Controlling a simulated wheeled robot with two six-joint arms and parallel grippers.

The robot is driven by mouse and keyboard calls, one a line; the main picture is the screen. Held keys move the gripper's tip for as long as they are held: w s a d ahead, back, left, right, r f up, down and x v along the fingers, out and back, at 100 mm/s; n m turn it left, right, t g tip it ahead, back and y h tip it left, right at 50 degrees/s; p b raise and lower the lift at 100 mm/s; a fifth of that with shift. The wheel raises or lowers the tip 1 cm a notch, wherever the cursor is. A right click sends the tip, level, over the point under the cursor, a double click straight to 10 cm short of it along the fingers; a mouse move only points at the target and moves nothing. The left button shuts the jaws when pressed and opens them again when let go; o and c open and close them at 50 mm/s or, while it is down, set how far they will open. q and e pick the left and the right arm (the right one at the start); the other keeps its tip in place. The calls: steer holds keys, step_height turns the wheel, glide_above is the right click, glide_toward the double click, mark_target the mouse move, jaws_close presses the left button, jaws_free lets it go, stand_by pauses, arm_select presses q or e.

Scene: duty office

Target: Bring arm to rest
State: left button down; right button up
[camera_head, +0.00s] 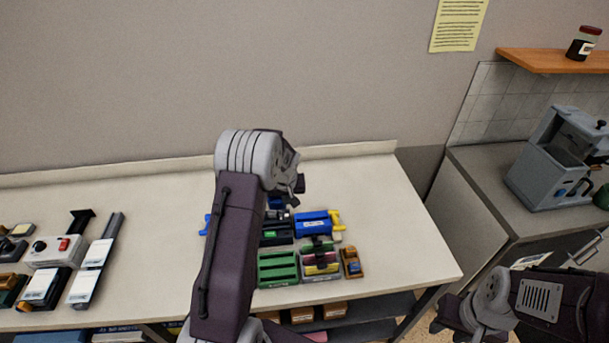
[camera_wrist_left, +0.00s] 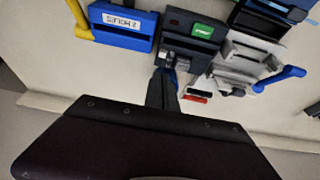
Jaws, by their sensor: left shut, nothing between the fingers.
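My left arm (camera_head: 229,240) rises from the lower middle of the head view and bends over the table. Its left gripper (camera_head: 297,186) is partly hidden by the wrist, above the things at the table's back. In the left wrist view the left gripper (camera_wrist_left: 162,88) shows as narrow dark fingers, shut and empty, pointing toward a dark device with a green label (camera_wrist_left: 195,35). My right arm (camera_head: 540,297) shows at the lower right. Its right gripper (camera_head: 447,318) is dark and small there, and its jaw opening cannot be made out.
On the white table (camera_head: 390,215) are a blue holder (camera_head: 312,223), a green tray (camera_head: 277,268) and a small orange-brown item (camera_head: 351,263). A box with a red switch (camera_head: 55,252) stands at left. A coffee machine (camera_head: 550,165) is on the right counter. The table's right end is clear.

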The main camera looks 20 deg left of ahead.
arm_select(q)
steer(key=s+d+r+m+t+b, duration=0.1)
steer(key=s+d+r+b, duration=0.1)
steer(key=d+b, duration=0.55)
steer(key=s+d+f+m+g+h+b, duration=0.1)
steer(key=s+d+f+m, duration=0.1)
steer(key=s, duration=0.9)
steer(key=s+d+f+m+g+h+b, duration=0.1)
steer(key=s+d+f, duration=0.3)
steer(key=s, duration=0.7)
steer(key=shift+s+d+m+g, duration=0.3)
steer(key=shift+m+g, duration=0.3)
steer(key=shift+m, duration=0.3)
